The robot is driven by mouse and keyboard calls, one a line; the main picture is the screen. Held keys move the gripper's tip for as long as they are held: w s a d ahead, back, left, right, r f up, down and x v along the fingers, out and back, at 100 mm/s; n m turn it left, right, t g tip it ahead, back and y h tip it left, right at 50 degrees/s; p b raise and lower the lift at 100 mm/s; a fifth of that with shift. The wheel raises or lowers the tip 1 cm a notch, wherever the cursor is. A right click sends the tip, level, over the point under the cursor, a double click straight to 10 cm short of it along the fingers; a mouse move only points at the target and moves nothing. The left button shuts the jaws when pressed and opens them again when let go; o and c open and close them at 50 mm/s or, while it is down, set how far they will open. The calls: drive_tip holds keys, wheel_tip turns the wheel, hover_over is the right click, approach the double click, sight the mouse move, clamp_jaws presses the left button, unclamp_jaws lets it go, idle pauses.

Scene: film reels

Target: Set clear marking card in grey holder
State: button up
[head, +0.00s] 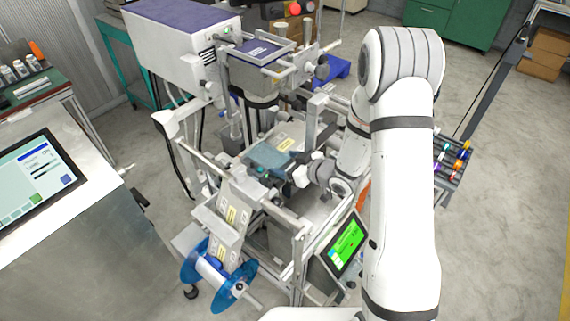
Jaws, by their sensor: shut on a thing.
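My arm reaches down from the right over the machine deck. My gripper (291,177) is small in the head view and shut on the clear marking card (262,157), a bluish see-through sheet. The card lies over the middle of the deck, to the upper left of the gripper. A piece with a yellow label (286,144) shows beside the card's upper right edge. I cannot tell whether the card touches what is under it. I cannot clearly pick out the grey holder among the grey machine parts around the card.
A printer unit (258,62) and a white-and-purple box (185,45) stand behind the deck. In front are a labelled film strip (229,217), a blue reel (196,262) and a green screen (347,242). A rack of coloured items (455,163) stands right of my arm.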

drive_tip(key=o, duration=0.6)
drive_tip(key=shift+s+f, duration=0.15)
drive_tip(key=shift+f, duration=0.15)
drive_tip(key=o, duration=0.5)
drive_tip(key=shift+s+f, duration=0.1)
drive_tip(key=shift+f, duration=0.1)
drive_tip(key=shift+c, duration=0.2)
drive_tip(key=shift+r, duration=0.1)
drive_tip(key=shift+r+p, duration=0.3)
drive_tip(key=shift+p, duration=0.15)
drive_tip(key=r+b+v, duration=0.1)
drive_tip(key=v, duration=1.1)
drive_tip(key=shift+w, duration=0.25)
